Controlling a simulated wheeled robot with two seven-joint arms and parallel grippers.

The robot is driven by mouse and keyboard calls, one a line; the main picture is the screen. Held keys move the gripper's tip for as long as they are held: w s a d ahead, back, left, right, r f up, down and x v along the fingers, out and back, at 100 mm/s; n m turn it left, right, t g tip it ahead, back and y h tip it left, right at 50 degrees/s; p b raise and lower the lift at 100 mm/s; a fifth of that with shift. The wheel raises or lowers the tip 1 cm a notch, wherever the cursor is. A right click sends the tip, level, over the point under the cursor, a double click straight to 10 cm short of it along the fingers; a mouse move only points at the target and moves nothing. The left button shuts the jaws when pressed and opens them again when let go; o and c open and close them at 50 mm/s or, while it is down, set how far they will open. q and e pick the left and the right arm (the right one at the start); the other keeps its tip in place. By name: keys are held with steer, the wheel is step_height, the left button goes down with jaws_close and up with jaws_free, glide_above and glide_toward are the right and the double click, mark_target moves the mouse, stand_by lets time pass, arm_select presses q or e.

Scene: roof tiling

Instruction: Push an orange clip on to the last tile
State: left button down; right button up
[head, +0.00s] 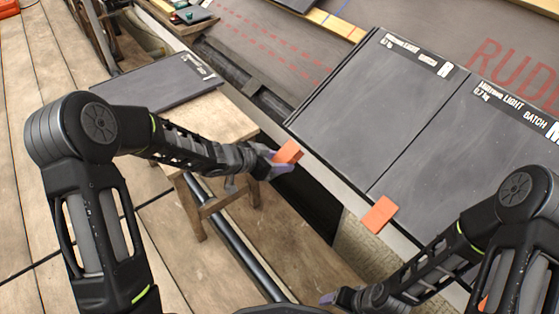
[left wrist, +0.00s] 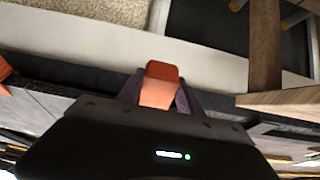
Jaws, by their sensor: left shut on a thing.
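My left gripper (head: 274,163) is shut on an orange clip (head: 288,152) near the lower left corner of the left laid tile (head: 375,100). The held clip also shows in the left wrist view (left wrist: 160,84), between the two fingers. I cannot tell whether it touches the tile. A second orange clip (head: 379,214) sits on the lower edge at the joint between the left tile and the right tile (head: 470,145). My right gripper (head: 335,298) is low at the bottom of the head view; its fingers are too small to judge.
A loose dark tile (head: 155,80) lies on a wooden stool (head: 215,115) at left. A pale eave board (head: 335,185) runs below the tiles, with a dark gap beside it. Plank flooring (head: 40,150) is clear at left. Tools (head: 190,14) lie at the top.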

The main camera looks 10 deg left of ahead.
mark_target(290, 149)
arm_select(q)
steer(key=shift+p, duration=0.3)
steer(key=shift+w+d+r+p, duration=0.7)
steer(key=shift+w+p, duration=0.15)
steer(key=shift+p, duration=0.1)
steer(key=shift+w+d+r+p, duration=0.65)
steer(key=shift+w+p, duration=0.15)
steer(key=shift+p, duration=0.15)
stand_by(2.6)
steer(key=c, duration=0.7)
jaws_free()
steer(key=shift+a+f, duration=0.1)
steer(key=shift+s, duration=0.1)
